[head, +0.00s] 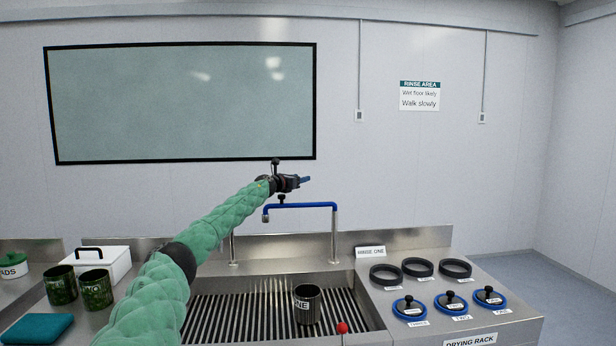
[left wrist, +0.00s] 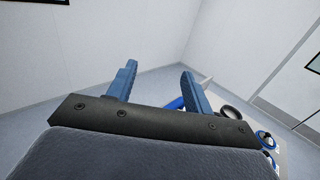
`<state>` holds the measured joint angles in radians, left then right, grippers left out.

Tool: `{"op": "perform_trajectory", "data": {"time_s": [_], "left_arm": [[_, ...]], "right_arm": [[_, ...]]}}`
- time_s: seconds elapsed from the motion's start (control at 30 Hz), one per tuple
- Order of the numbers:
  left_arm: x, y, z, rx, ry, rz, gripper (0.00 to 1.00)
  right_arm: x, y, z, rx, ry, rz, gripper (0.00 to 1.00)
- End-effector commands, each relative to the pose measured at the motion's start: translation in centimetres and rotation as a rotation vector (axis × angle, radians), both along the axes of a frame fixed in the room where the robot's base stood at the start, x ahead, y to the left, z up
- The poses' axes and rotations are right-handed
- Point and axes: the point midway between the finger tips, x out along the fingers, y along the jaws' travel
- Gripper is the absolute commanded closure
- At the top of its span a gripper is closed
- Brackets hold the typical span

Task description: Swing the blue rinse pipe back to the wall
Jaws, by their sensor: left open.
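The blue rinse pipe (head: 300,205) runs level above the sink, from its upright at the right to a down-turned spout at the left end. A dark knob (head: 281,198) sits on top of it near the left end. My left gripper (head: 308,179) is just above the pipe, pointing right, apart from it in the head view. In the left wrist view its two blue fingers (left wrist: 158,82) are apart with nothing between them. Part of the blue pipe (left wrist: 174,104) shows behind the right finger. My right gripper is not in view.
A dark pot (head: 307,304) stands on the slatted sink grate (head: 240,310). A red ball-topped lever (head: 342,327) is at the sink's front. The drying rack (head: 425,275) with black rings and blue-rimmed lids is at the right. Green pots (head: 96,289) and a white box (head: 102,262) stand left.

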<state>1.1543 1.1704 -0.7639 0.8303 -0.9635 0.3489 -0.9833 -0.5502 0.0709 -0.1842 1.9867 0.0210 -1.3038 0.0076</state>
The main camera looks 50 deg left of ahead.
Motion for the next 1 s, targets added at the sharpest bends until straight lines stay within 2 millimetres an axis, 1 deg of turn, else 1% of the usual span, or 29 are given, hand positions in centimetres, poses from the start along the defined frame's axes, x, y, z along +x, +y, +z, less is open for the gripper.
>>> {"op": "perform_trajectory", "data": {"time_s": [0.03,0.1,0.2,0.4,1.0], "left_arm": [[0.3,-0.8,0.7,0.004,0.000,-0.002,0.49],[0.6,-1.8,1.3,0.003,-0.001,-0.002,0.49],[1.0,-2.8,2.0,0.002,-0.001,-0.001,0.49],[1.4,-3.9,2.5,0.002,0.000,0.000,0.49],[1.5,-4.1,2.6,0.000,0.000,0.000,0.49]], "right_arm": [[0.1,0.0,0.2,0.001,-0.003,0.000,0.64],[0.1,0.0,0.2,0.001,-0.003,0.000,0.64],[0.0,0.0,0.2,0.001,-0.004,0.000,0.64],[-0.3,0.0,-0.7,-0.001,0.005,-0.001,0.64],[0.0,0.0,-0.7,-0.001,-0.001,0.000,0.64]]}}
